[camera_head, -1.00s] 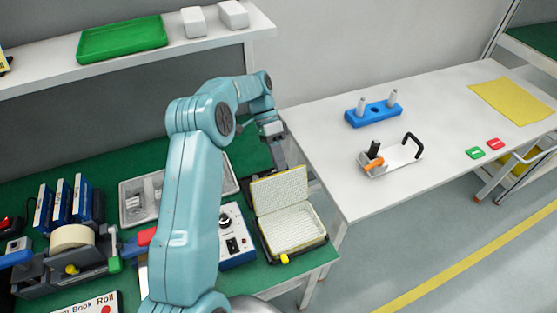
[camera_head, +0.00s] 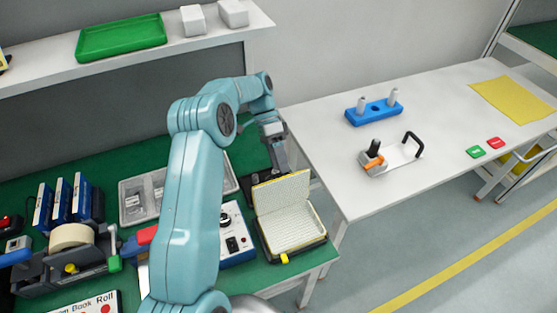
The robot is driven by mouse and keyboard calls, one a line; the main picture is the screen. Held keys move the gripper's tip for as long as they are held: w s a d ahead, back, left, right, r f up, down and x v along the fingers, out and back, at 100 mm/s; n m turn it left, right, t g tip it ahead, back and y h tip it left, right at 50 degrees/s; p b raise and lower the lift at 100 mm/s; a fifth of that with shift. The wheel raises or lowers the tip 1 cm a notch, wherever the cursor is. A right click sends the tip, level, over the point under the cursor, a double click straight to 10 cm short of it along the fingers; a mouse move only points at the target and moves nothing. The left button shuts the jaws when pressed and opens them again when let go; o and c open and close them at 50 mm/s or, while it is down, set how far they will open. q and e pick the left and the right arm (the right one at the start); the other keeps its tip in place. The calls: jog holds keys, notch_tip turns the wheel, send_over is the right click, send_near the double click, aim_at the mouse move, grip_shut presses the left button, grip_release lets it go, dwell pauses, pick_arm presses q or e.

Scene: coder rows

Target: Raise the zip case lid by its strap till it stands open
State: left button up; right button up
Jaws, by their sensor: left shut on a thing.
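The zip case (camera_head: 316,246) sits on the green bench at its right end, dark outside with a pale lining and yellow edging. Its lid (camera_head: 282,194) stands raised at the back, leaning away from the base. A yellow tab (camera_head: 284,258) shows at the front edge. My left gripper (camera_head: 279,168) is behind the lid's top edge, pointing down, and is shut on the strap. The fingertips and strap are mostly hidden by the lid. My right gripper is not in view.
A control box (camera_head: 234,236) with a knob stands close left of the case. A grey parts tray (camera_head: 140,198) and a tape dispenser (camera_head: 70,238) are further left. A white table (camera_head: 350,190) with a blue peg block (camera_head: 373,108) is at right.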

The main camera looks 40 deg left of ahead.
pick_arm(q)
jog(key=shift+s+d+f, duration=0.2)
jog(key=shift+s+f, duration=0.1)
jog(key=shift+f, duration=0.45)
jog(key=v, duration=0.9)
jog(key=shift+d+r+p, duration=0.3)
jog(key=shift+d, duration=0.05)
jog(key=shift+w+f, duration=0.1)
